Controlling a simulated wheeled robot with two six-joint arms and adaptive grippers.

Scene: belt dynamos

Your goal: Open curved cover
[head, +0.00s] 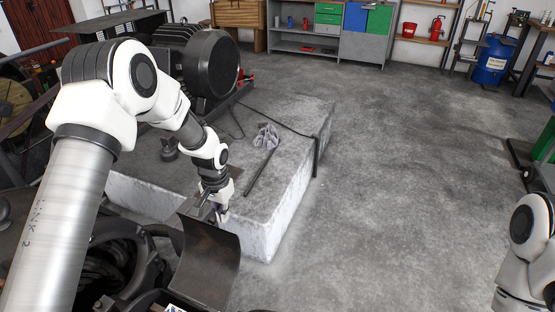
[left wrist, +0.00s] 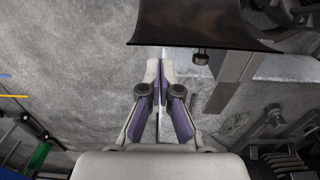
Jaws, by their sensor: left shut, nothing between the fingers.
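The curved cover (head: 207,265) is a dark brown, bent metal plate at the bottom of the head view. It stands tilted beside a round dark machine housing (head: 118,243) whose inside shows. In the left wrist view the cover (left wrist: 200,18) crosses the top, with a small dark knob (left wrist: 201,57) under its edge. My left gripper (head: 222,214) is just beyond the cover's upper edge in the head view. In the left wrist view its fingertips (left wrist: 159,66) are together and empty, apart from the knob. My right gripper is out of view; only part of that arm shows.
A pale concrete block (head: 285,205) lies beyond the cover, with a rod and a crumpled grey cloth (head: 267,136) on it. A large dark motor (head: 208,65) stands behind my left arm. The floor to the right (head: 410,180) is clear.

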